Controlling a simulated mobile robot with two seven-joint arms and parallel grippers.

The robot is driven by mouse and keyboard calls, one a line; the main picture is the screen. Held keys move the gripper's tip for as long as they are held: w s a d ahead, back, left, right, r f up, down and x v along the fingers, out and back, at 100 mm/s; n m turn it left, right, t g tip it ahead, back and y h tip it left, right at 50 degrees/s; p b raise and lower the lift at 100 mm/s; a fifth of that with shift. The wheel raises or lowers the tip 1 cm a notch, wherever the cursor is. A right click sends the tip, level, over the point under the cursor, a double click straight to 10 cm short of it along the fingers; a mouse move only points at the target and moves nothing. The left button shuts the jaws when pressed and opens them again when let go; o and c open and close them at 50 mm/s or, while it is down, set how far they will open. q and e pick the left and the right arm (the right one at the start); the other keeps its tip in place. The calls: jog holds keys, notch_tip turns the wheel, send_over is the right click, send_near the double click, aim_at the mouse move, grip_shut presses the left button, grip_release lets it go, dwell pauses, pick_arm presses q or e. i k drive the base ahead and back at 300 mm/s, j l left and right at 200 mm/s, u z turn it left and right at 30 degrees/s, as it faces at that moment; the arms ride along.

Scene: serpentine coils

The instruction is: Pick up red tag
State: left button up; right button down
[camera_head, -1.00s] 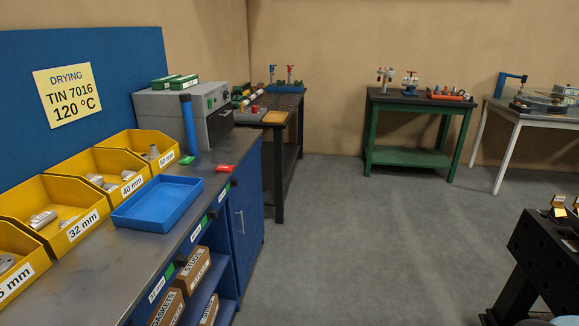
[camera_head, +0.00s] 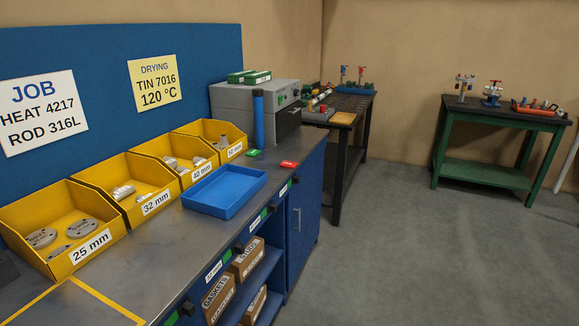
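The red tag (camera_head: 289,164) is a small flat piece lying on the grey workbench top (camera_head: 165,235), near its front edge at the far end. It is just right of a small green tag (camera_head: 254,154) and beyond the blue tray (camera_head: 226,190), apart from both. Neither of my grippers shows in the view.
Yellow bins (camera_head: 62,216) with metal parts line the back of the bench. A blue cylinder (camera_head: 258,118) stands by the grey oven (camera_head: 255,104). Boxes sit on the shelf below. A green table (camera_head: 497,145) stands at right. The floor (camera_head: 400,250) between is clear.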

aim_at(285, 164)
jog(key=i+l, duration=0.4)
jog(key=i, duration=0.15)
jog(key=i+l, duration=0.35)
jog(key=i, duration=0.2)
jog(key=i+l, duration=0.4)
jog(key=i+z, duration=0.05)
jog(key=i, duration=0.05)
